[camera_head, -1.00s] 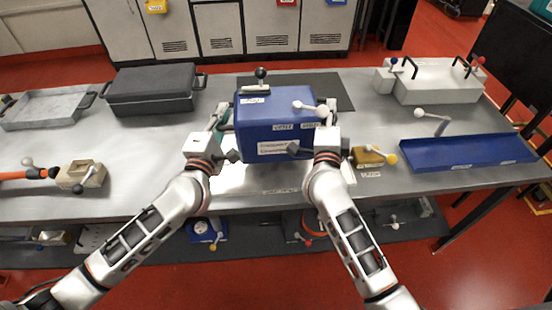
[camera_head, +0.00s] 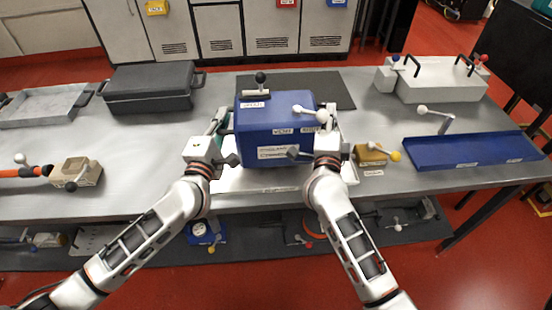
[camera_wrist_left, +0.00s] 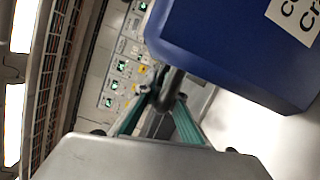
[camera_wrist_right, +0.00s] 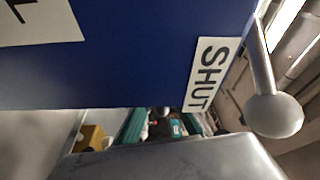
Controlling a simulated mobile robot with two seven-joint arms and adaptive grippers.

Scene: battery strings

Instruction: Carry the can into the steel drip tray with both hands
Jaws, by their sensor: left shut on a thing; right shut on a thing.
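The can is a blue box (camera_head: 275,125) with white labels, a black knob and a white-ball lever on top. It is upright between my two grippers, over a bright, low-rimmed metal tray (camera_head: 256,183); I cannot tell whether it touches that tray. My left gripper (camera_head: 222,121) is shut on the can's left side, with teal fingers around a dark handle (camera_wrist_left: 172,88) in the left wrist view. My right gripper (camera_head: 331,116) is shut on the can at its right side; its grip is mostly hidden. The can also fills the top of the right wrist view (camera_wrist_right: 130,65).
A shallow grey tray (camera_head: 12,121) and a dark case (camera_head: 148,88) stand at left. A beige block (camera_head: 85,172) lies front left. At right are a yellow block (camera_head: 370,155), a blue tray (camera_head: 475,152) and a white box (camera_head: 440,85). A dark mat (camera_head: 335,90) lies behind the can.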

